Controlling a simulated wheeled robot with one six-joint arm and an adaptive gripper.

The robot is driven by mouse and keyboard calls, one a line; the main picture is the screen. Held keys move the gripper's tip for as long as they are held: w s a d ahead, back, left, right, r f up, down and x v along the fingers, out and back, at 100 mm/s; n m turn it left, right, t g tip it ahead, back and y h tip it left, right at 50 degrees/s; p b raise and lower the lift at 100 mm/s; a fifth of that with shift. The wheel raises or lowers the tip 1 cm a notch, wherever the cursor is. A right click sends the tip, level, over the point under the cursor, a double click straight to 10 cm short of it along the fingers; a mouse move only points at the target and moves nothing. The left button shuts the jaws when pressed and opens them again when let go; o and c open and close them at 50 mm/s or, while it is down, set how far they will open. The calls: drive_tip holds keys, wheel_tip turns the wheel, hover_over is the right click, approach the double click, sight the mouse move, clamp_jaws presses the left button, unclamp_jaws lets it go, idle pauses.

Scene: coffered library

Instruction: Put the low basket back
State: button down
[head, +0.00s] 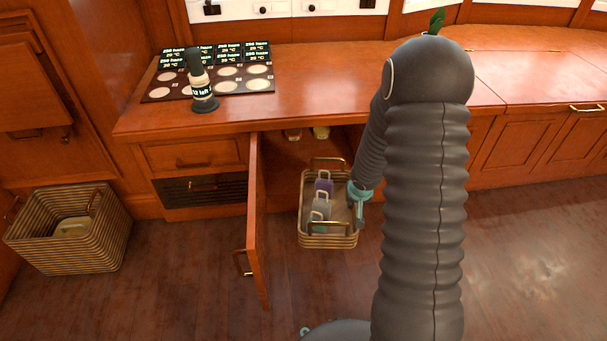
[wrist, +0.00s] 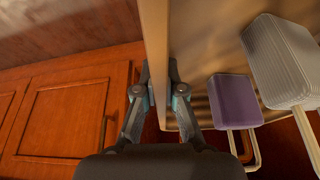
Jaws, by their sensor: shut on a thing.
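The low basket (head: 328,243), striped and woven with brass handles at its near and far ends, is at the open cabinet below the counter. Its far end reaches toward the cabinet opening. My gripper (head: 357,192) is shut on the basket's right wall. In the wrist view my gripper (wrist: 157,97) pinches the tan wall (wrist: 154,35) between its fingers. Inside the basket are a purple handled block (head: 323,185) and a grey handled block (head: 320,208). The wrist view shows the purple block (wrist: 235,101) and a pale ribbed one (wrist: 281,60). Whether the basket touches the floor is unclear.
The cabinet door (head: 258,225) stands open just left of the basket. Items (head: 321,132) sit inside the cabinet. A larger basket (head: 68,245) stands on the floor at left. A dark bottle-like object (head: 203,88) stands by a marked panel (head: 240,85) on the counter. Floor at right is clear.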

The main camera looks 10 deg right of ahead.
drive_tip(key=w+a+f+m+g+h+b, duration=0.1)
drive_tip(key=w+f+m+h+b, duration=0.1)
drive_tip(key=w+f+m+b, duration=0.8)
drive_tip(key=w+n+p, duration=0.1)
drive_tip(key=w, duration=0.6)
drive_tip(key=w+f+n+p, duration=0.1)
drive_tip(key=w, duration=0.6)
drive_tip(key=w+f+n+p, duration=0.1)
drive_tip(key=w, duration=0.6)
drive_tip(key=shift+w+f, duration=0.25)
drive_tip(key=shift+w, duration=0.1)
drive_tip(key=shift+w+f, duration=0.25)
drive_tip(key=shift+w, duration=0.1)
drive_tip(key=shift+f+b, duration=0.3)
drive_tip(key=shift+f, duration=1.3)
drive_tip(key=c, duration=1.3)
unclamp_jaws()
drive_tip(key=shift+s+f, duration=0.1)
